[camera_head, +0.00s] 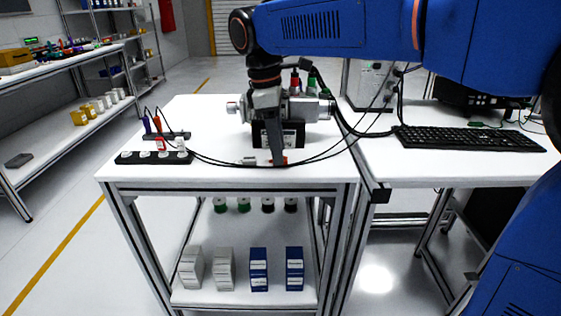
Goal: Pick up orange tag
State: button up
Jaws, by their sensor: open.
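A small orange piece, which looks like the orange tag (285,160), lies on the white table near its front edge. A small white piece (250,161) shows just left of it. My gripper (277,158) points down from above, with its dark finger reaching the table right at the orange piece. It is open. The finger hides part of the orange piece, and I cannot tell whether they touch.
A servo unit (306,108) on a black base stands just behind my gripper. Black cables (340,150) loop across the tabletop. A black rack (135,158) with small tags sits at the left. A keyboard (468,138) is on the right table.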

jog(key=shift+d+f, duration=0.1)
jog(key=shift+f, duration=0.7)
grip_shut()
jog(key=shift+r, duration=0.1)
